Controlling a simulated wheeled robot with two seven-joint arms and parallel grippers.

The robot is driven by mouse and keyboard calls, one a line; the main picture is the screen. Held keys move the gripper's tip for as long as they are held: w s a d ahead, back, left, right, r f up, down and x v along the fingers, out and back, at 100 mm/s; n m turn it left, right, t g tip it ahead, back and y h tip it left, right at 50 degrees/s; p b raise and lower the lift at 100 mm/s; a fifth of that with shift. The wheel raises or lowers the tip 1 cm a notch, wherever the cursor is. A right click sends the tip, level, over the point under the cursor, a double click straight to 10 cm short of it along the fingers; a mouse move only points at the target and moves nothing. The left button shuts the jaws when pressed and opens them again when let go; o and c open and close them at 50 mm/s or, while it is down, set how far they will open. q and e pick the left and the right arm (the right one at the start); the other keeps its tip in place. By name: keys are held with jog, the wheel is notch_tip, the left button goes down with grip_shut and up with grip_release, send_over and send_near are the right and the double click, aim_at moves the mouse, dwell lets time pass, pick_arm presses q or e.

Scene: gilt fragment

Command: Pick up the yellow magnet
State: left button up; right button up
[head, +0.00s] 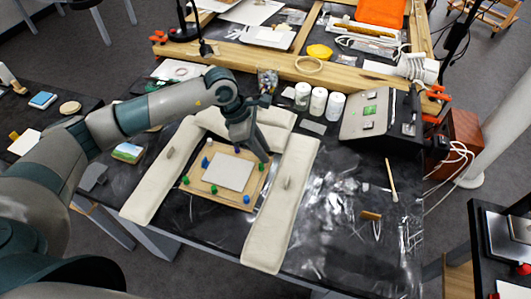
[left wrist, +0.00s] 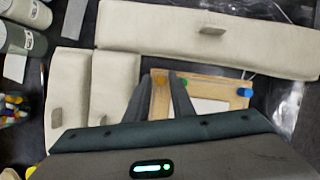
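The yellow magnet (left wrist: 160,79) shows as a small orange-yellow spot at a corner of the wooden board (left wrist: 158,107) in the left wrist view. In the head view the board (head: 229,199) lies on the dark table with a pale sheet (head: 229,171) on it; the magnet cannot be made out there, near my fingers. My left gripper (head: 264,157) points down at the board's far right corner. In the left wrist view its two fingers (left wrist: 160,82) stand apart, one on each side of the magnet, with bare wood between them. Whether they touch it cannot be told. My right gripper is out of view.
Several blue and green magnets (head: 246,199) stand around the board's edges. Pale padded strips (head: 282,205) flank the board on its left, far and right sides. White-lidded jars (head: 318,102) and a sloped grey case (head: 378,116) stand behind to the right. Crumpled clear film (head: 330,190) lies right.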

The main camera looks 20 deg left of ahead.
pick_arm(q)
jog(key=shift+d+f, duration=0.15)
jog(key=shift+f, duration=0.25)
jog(key=shift+c, duration=0.4)
grip_shut()
jog(key=shift+r, duration=0.1)
